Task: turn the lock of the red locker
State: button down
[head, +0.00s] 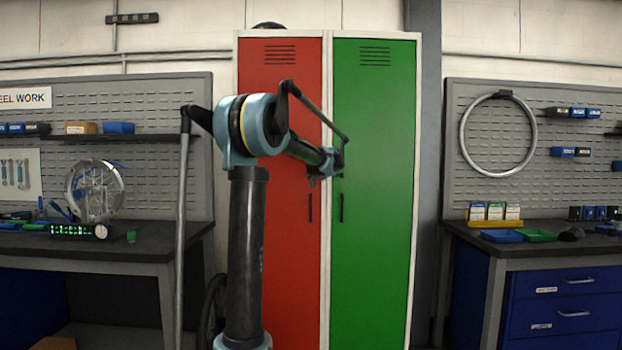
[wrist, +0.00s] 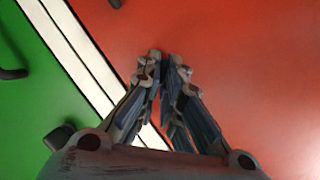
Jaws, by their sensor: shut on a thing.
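The red locker (head: 280,240) is the left one of a joined pair, and its door is shut. In the wrist view its red door (wrist: 260,70) fills the right side. My gripper (head: 314,180) is at the door's right edge, a little above the black door handle (head: 310,207). In the wrist view my gripper (wrist: 164,60) has its fingertips close together against the red door, beside the white frame strip. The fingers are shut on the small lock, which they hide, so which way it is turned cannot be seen.
The green locker (head: 375,240) stands shut directly to the right. Its dark lock knob (wrist: 57,137) and handle (wrist: 14,74) show in the wrist view. Workbenches stand on both sides, the left one (head: 150,240) and the right one (head: 560,240).

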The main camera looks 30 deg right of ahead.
jog(key=m+t, duration=0.1)
jog(key=m, duration=0.1)
jog(key=m+t, duration=0.1)
jog(key=m, duration=0.1)
jog(key=f+m+t+y, duration=0.1)
jog(key=m, duration=0.2)
jog(key=shift+s+d, duration=0.1)
jog(key=shift+s, duration=0.1)
jog(key=shift+t, duration=0.3)
dwell(0.4)
jog(key=c, duration=1.8)
grip_release()
jog(key=shift+d, duration=0.1)
jog(key=shift+o, duration=0.2)
jog(key=s+a, duration=0.2)
jog(key=s, duration=0.9)
jog(key=shift+s, duration=0.35)
